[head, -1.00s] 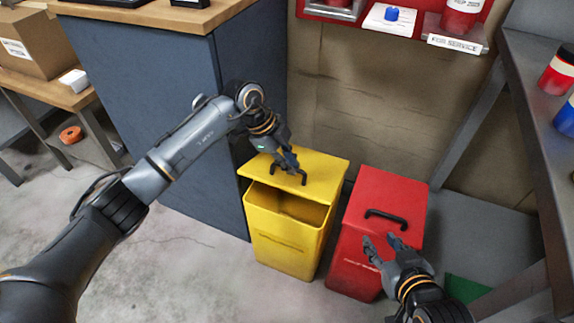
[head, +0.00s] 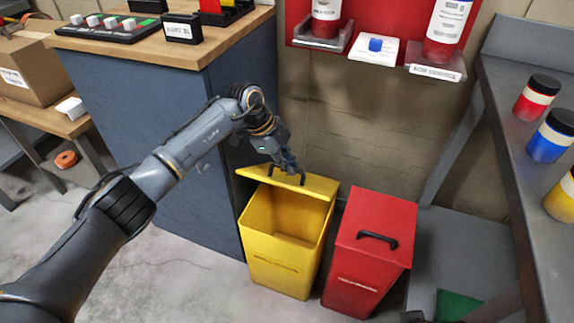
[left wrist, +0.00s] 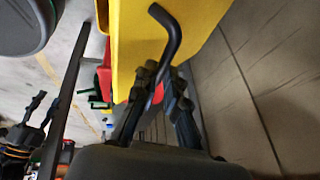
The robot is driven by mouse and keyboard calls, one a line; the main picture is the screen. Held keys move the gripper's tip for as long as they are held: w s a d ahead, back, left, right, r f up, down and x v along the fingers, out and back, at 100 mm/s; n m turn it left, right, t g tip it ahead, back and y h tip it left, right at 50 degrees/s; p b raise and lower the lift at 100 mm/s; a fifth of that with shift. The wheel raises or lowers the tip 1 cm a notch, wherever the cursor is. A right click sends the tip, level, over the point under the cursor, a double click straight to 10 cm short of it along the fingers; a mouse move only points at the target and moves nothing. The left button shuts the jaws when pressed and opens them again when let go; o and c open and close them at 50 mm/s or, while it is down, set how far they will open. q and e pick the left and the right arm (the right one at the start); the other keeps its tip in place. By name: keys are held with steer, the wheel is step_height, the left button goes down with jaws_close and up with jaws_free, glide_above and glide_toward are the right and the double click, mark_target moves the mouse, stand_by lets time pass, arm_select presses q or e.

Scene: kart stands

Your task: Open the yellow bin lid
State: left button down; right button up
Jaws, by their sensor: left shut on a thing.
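The yellow bin (head: 285,268) stands on the floor against the grey-blue cabinet. Its yellow lid (head: 315,185) is swung up and tilted back at the rear edge, and the bin's inside shows from the front. My left gripper (head: 289,168) is at the lid's top and shut on its black handle (head: 274,173). In the left wrist view the fingers (left wrist: 158,88) close around the bent black handle (left wrist: 172,35) beside the yellow lid (left wrist: 135,50). My right gripper (left wrist: 43,105) shows small at the left of that view, its fingers apart and empty.
A red bin (head: 368,265) with a closed lid and black handle stands close on the right. The cabinet (head: 185,150) borders the yellow bin on the left. The wall is close behind. A grey shelf (head: 505,150) with paint jars stands at the right. Floor in front is clear.

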arm_select(q)
steer(key=shift+w+f, duration=0.1)
steer(key=shift+f, duration=0.3)
steer(key=c, duration=1.5)
jaws_free()
steer(key=shift+w+f, duration=0.1)
steer(key=shift+f, duration=0.05)
steer(key=shift+c, duration=0.2)
steer(key=shift+o, duration=0.7)
steer(key=shift+w+d+f, duration=0.1)
steer(key=shift+w+d, duration=0.1)
steer(key=shift+w, duration=0.1)
steer(key=shift+s+r, duration=0.2)
steer(key=shift+r, duration=0.1)
steer(key=v, duration=0.7)
steer(key=shift+r, duration=0.1)
